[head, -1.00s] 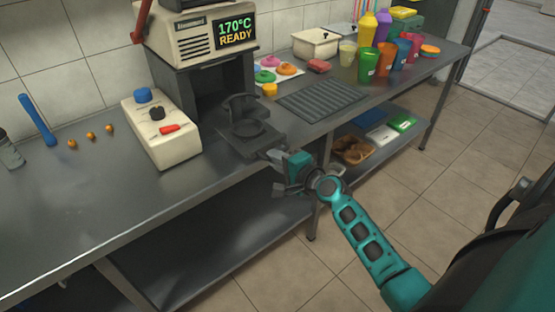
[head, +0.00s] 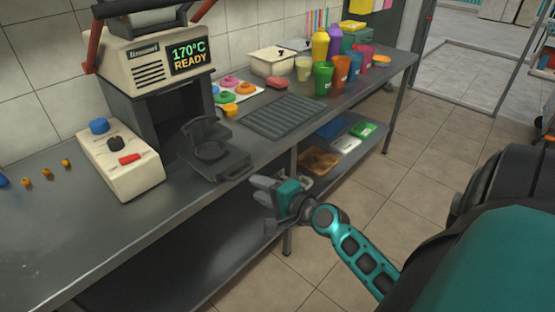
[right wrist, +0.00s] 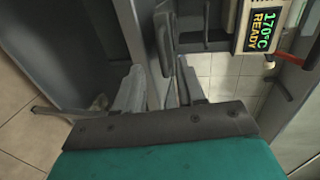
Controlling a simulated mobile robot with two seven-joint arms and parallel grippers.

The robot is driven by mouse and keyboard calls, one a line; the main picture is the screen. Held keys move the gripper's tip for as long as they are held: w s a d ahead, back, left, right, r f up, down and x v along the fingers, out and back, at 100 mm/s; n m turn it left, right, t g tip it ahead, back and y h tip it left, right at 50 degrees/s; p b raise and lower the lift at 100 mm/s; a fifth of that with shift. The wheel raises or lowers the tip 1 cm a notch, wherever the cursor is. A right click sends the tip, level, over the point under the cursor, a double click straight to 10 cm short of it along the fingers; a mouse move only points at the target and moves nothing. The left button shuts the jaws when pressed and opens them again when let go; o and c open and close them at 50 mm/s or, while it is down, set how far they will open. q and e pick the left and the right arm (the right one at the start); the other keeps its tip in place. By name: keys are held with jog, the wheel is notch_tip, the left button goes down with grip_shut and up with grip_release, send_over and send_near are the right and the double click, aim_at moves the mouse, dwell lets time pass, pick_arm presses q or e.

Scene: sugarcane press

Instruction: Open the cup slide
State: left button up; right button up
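The cup slide (head: 236,163) is a dark grey tray with a round ring and a raised curved back. It sticks out from the front of the press (head: 155,60), over the bench edge. My right gripper (head: 261,191) is in front of and slightly below the slide's front edge, apart from it in the head view. Its two fingers stand apart with nothing seen between them. They also show in the right wrist view (right wrist: 160,85), with dark slide or press parts beyond. My left gripper is not in view.
A cream control box (head: 122,165) with knobs stands left of the slide. A ribbed dark mat (head: 285,117), doughnuts and coloured cups (head: 340,70) are to the right on the bench (head: 60,235). A lower shelf (head: 185,265) lies underneath. The floor in front is clear.

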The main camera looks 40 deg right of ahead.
jog(key=v, duration=0.5)
jog(key=shift+s+r, duration=0.15)
jog(key=shift+s, duration=0.2)
jog(key=s+a+f+n+g, duration=0.2)
jog(key=s+a+f+n, duration=0.2)
jog(key=a+f+n, duration=0.2)
jog(key=s+a+f+n+g, duration=0.2)
jog(key=s+a+f+n, duration=0.2)
jog(key=a+f+n, duration=0.3)
jog(key=a+n, duration=0.3)
jog(key=n, duration=0.3)
jog(key=shift+s+a+f+n+g+y, duration=0.15)
jog(key=shift+s+a+n+g+y, duration=0.15)
jog(key=shift+a+g+y, duration=0.1)
